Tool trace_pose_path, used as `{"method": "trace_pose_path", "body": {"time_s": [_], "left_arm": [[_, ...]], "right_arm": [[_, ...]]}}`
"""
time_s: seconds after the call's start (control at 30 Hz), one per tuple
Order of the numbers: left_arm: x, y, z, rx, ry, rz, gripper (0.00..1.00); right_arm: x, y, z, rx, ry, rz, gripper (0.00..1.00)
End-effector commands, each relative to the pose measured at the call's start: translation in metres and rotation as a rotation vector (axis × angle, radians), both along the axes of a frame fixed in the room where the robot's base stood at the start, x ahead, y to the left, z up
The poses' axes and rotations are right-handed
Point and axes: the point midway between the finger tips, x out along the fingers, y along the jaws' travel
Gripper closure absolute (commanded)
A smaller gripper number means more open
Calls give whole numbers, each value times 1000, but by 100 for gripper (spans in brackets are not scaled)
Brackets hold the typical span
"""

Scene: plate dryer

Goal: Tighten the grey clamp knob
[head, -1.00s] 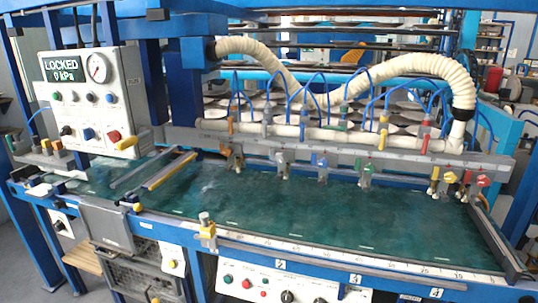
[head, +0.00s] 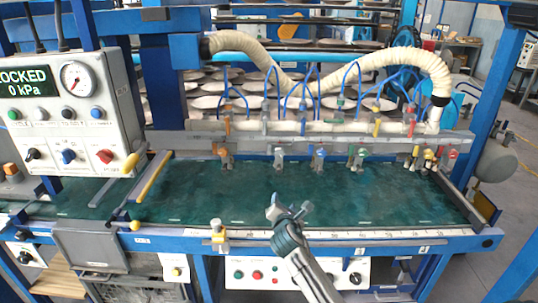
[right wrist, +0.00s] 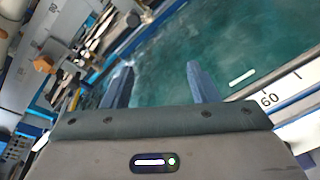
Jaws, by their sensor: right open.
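A small yellow clamp (head: 218,238) with a pale greyish knob (head: 216,223) on top sits on the white ruler strip (head: 330,237) along the front edge of the table. It is the likeliest grey clamp knob, but its colour is hard to tell at this size. My right gripper (head: 290,208) is open and empty over the front of the green table surface, to the right of the clamp and apart from it. In the right wrist view its two fingers (right wrist: 160,82) are spread over the green surface. The knob is not identifiable there. My left gripper is not in view.
A grey suction bar (head: 330,140) with several coloured knobs and hanging cups spans the back. A control box (head: 70,105) reading LOCKED, 0 kPa stands at the left. A yellow-and-grey bar (head: 152,178) lies across the left table. The middle green surface (head: 340,200) is clear.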

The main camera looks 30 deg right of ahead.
Motion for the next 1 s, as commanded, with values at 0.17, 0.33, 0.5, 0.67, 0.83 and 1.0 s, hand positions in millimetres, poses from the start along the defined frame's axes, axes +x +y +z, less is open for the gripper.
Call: {"method": "trace_pose_path", "body": {"time_s": [0.17,0.33,0.5,0.67,0.83,1.0], "left_arm": [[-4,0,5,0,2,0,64],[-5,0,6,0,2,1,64],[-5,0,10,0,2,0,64],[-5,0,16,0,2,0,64],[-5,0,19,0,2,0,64],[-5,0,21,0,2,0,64]], "right_arm": [[29,-10,68,-284,8,28,47],[40,-14,97,-424,22,29,47],[54,-23,100,-436,25,28,47],[79,-38,100,-433,26,29,47],[105,-54,99,-432,26,28,47],[122,-65,98,-431,24,29,47]]}}
